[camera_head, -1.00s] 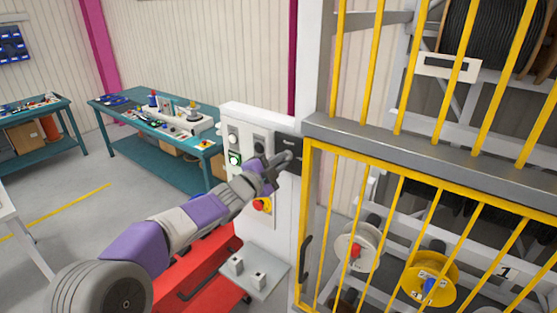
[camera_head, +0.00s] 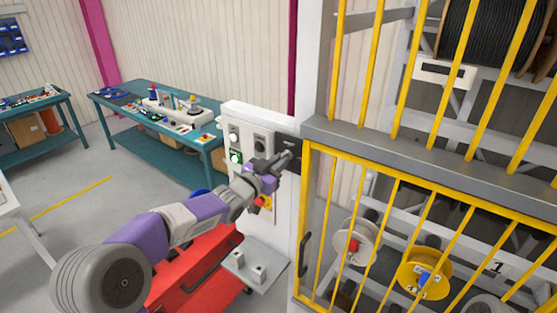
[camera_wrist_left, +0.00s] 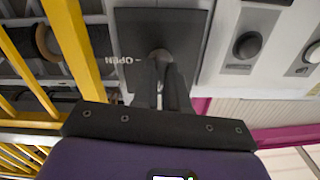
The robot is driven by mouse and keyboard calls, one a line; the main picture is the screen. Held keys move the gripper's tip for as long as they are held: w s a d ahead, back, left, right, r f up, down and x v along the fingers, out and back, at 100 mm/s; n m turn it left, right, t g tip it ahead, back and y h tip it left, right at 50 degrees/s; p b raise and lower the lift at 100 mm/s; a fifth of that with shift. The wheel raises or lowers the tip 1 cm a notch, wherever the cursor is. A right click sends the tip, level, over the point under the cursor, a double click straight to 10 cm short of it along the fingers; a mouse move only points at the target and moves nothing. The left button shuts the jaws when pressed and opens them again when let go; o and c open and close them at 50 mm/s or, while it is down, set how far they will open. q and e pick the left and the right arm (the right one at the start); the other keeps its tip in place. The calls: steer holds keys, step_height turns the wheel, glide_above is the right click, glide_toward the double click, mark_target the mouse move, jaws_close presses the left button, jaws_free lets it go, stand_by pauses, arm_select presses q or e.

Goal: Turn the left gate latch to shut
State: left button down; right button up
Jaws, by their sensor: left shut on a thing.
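The left gate latch has a dark plate (camera_head: 287,143) on the white post beside the yellow barred gate (camera_head: 400,200). In the left wrist view the plate (camera_wrist_left: 190,25) fills the upper middle and bears the word OPEN beside a short mark. A round grey latch part (camera_wrist_left: 160,55) shows at its centre. My left gripper (camera_head: 283,159) is at the plate, and in the left wrist view its fingers (camera_wrist_left: 163,85) are closed on the latch. The fingers hide most of the latch's handle, so its exact angle cannot be told. My right gripper is not in view.
Reels stand behind the gate bars, including a yellow reel (camera_head: 425,268). A red cabinet (camera_head: 205,285) stands below my arm.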

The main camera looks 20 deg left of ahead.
arm_select(q)
steer(key=shift+n, duration=0.8)
steer(key=shift+p, duration=0.3)
steer(key=c, duration=1.2)
jaws_free()
steer(key=shift+o, duration=0.2)
steer(key=b+v, duration=0.1)
steer(key=v, duration=0.6)
steer(key=shift+s+b, duration=0.3)
steer(key=shift+a, duration=0.1)
